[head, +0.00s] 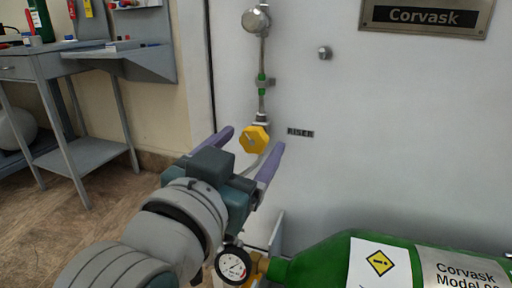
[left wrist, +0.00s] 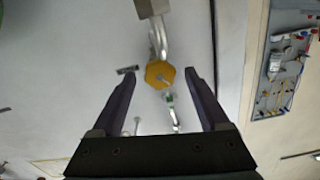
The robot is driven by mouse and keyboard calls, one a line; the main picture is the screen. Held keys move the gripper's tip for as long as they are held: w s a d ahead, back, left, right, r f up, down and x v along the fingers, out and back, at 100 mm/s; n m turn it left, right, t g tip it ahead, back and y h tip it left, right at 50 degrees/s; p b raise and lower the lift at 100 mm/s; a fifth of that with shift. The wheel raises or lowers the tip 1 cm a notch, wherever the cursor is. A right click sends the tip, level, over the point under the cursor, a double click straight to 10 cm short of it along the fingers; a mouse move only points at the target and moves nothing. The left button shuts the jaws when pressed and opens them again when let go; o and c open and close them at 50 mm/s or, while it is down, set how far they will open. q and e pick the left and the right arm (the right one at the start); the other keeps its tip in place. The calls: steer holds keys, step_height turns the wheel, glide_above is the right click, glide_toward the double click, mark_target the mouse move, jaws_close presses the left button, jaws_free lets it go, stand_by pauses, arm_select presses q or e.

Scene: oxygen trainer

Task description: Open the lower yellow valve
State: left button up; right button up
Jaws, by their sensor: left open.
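The yellow valve (head: 254,139) is an octagonal knob on a thin vertical pipe on the pale panel, left of a small label reading RISER. My left gripper (head: 252,140) is open, with its two purple fingers pointing at the panel on either side of the knob in the head view. In the left wrist view the yellow valve (left wrist: 160,74) shows beyond the fingertips, roughly midway between them. The fingers do not appear to touch it. Another yellow part (head: 252,282) shows low down beside the gauge, mostly hidden by my arm and the green cylinder. My right gripper is not in view.
A green gas cylinder (head: 327,264) lies at the lower right, with a round gauge (head: 233,265) at its neck. A silver knob (head: 256,20) tops the pipe. A grey workbench (head: 62,120) stands at the left. The panel right of the pipe is mostly clear.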

arm_select(q)
steer(key=shift+w, duration=0.15)
jaws_close()
stand_by(0.6)
